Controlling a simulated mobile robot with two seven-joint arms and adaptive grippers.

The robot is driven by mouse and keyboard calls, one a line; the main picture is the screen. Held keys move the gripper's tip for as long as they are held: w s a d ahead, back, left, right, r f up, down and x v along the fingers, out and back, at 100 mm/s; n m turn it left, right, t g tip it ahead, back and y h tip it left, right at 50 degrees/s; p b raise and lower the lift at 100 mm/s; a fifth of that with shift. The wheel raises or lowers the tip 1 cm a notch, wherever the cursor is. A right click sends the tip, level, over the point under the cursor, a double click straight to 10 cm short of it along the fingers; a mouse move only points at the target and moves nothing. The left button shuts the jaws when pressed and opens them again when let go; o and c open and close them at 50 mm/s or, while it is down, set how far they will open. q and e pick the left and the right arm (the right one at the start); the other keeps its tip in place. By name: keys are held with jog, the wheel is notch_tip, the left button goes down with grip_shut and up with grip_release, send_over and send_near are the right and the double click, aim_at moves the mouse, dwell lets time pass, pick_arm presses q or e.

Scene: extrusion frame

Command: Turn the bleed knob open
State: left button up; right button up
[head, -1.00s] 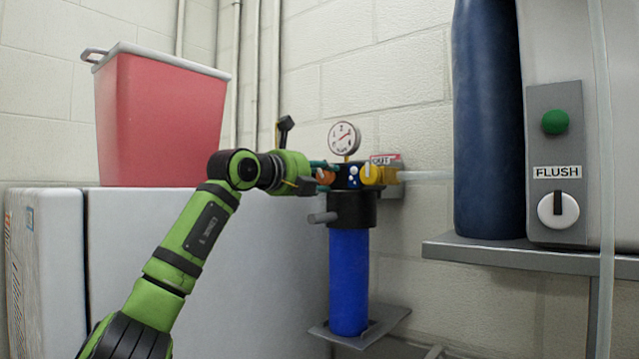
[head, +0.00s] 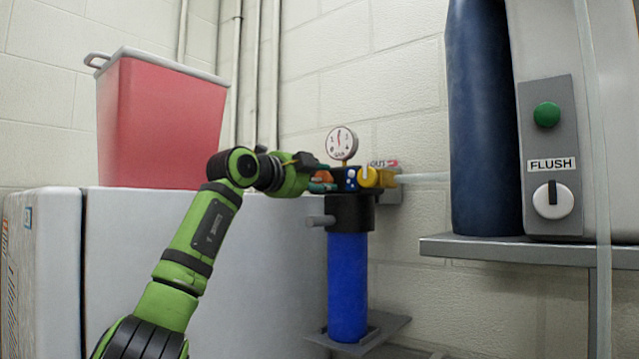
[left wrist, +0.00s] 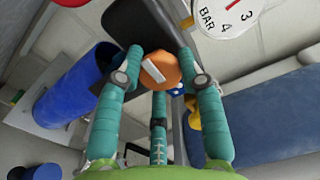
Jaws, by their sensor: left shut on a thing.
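An orange knob (head: 323,175) sits on the left side of the dark filter head (head: 350,210), and my left gripper (head: 316,184) reaches it from the left. In the left wrist view, the orange knob (left wrist: 158,72) has a white mark on its face, and the teal fingers are shut around it, one on each side and a third below. A yellow knob (head: 370,177) sits on the right of the filter head, by the OUT label. No label for the orange knob is readable. My right gripper is not in view.
A pressure gauge (head: 342,144) stands just above the filter head, and a blue filter housing (head: 347,285) hangs below. A red bin (head: 160,120) stands on the white cabinet (head: 250,270) at left. A dark blue cylinder (head: 478,120) and FLUSH panel (head: 551,150) are at right.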

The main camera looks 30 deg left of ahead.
pick_arm(q)
jog(key=shift+s+a+r+n, duration=0.15)
jog(key=shift+r+n, duration=0.2)
jog(key=shift+n, duration=0.35)
jog(key=o, duration=1.1)
jog(key=shift+o, duration=0.2)
jog(key=shift+a+f, duration=0.25)
jog(key=shift+f, duration=0.05)
jog(key=shift+s+d, duration=0.15)
jog(key=shift+d, duration=0.05)
jog(key=s+a, duration=0.1)
jog(key=s, duration=1)
jog(key=shift+s+a, duration=0.2)
jog(key=shift+s, duration=0.05)
